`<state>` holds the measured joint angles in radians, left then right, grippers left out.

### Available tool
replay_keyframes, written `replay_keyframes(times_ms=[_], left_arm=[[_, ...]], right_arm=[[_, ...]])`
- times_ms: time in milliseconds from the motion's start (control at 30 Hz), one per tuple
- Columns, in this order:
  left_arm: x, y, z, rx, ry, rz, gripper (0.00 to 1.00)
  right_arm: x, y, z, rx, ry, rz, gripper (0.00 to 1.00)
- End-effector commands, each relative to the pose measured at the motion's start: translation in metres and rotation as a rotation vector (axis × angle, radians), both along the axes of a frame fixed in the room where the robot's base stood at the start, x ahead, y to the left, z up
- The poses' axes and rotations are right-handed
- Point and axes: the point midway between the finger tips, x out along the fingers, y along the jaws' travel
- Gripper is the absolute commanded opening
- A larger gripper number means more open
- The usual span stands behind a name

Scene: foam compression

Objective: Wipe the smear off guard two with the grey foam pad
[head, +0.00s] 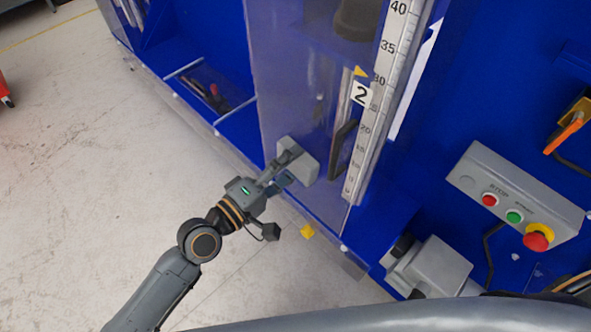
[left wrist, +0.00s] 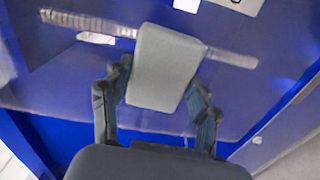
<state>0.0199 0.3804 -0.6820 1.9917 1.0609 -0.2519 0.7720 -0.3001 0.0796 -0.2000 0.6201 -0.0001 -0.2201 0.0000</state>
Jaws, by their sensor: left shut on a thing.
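The grey foam pad (head: 309,171) is held in my left gripper (head: 287,168), up against or just in front of the clear panel of guard two (head: 285,85). I cannot tell whether it touches. In the left wrist view the pad (left wrist: 165,65) stands between the two dark fingers of my left gripper (left wrist: 158,78), its broad face toward the camera. A "2" label (head: 361,93) marks the guard. I cannot make out the smear clearly; the pad and gripper hide part of the panel. My right gripper is not in view.
A ruler scale (head: 382,95) runs up the right of the guard. A control box (head: 515,195) with buttons and a red-topped emergency stop (head: 537,238) stands at right. A grey box (head: 432,268) sits below it. The floor (head: 90,150) at left is clear.

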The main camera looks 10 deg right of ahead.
Motion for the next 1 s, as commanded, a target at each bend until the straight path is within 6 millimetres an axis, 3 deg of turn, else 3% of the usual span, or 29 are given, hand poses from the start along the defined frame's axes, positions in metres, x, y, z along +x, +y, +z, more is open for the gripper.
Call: replay_keyframes(times_ms=[200,733,1000], left_arm=[[0.018,0.011,-0.001,0.0,-0.004,0.004,0.26],[0.044,0.031,-0.002,0.0,-0.005,0.005,0.26],[0.048,0.035,0.001,-0.001,-0.002,0.003,0.26]], right_arm=[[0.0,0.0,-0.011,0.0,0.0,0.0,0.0],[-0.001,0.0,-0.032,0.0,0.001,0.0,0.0],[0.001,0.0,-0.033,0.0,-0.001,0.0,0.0]])
